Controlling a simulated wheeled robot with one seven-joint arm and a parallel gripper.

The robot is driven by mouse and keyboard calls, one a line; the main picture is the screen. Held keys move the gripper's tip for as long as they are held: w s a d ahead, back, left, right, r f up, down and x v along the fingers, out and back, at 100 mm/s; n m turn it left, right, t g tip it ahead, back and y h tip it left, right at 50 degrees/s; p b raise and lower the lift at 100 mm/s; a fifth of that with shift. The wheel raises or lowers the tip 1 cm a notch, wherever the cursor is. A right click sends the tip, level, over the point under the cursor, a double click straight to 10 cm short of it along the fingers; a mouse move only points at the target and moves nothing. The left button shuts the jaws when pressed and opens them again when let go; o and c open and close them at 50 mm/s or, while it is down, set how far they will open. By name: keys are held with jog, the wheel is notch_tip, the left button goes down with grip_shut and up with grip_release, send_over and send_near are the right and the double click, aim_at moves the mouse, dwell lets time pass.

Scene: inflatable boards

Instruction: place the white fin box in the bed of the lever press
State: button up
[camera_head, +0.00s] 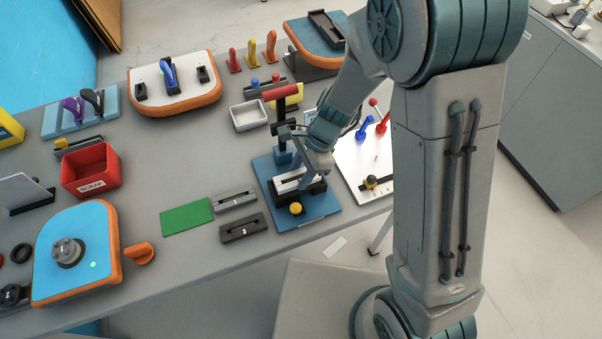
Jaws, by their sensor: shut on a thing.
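The lever press has a blue base plate (310,212), a dark upright post and a red lever handle (282,91). A yellow knob (296,208) sits at the front of its black bed. The white fin box (287,186) is at the bed, partly hidden by my gripper. My gripper (301,182) points down over the bed, beside the post, and is shut on the white fin box. I cannot tell whether the box rests fully in the bed or is held just above it.
A grey block (234,201), a dark block (242,228) and a green mat (187,217) lie left of the press. A white tray (248,116) stands behind it. A white board (362,160) with coloured levers is close on the right. A red scrap bin (91,170) stands further left.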

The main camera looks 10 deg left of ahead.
jog(key=shift+f, duration=0.8)
jog(key=shift+f, duration=0.2)
jog(key=o, duration=1)
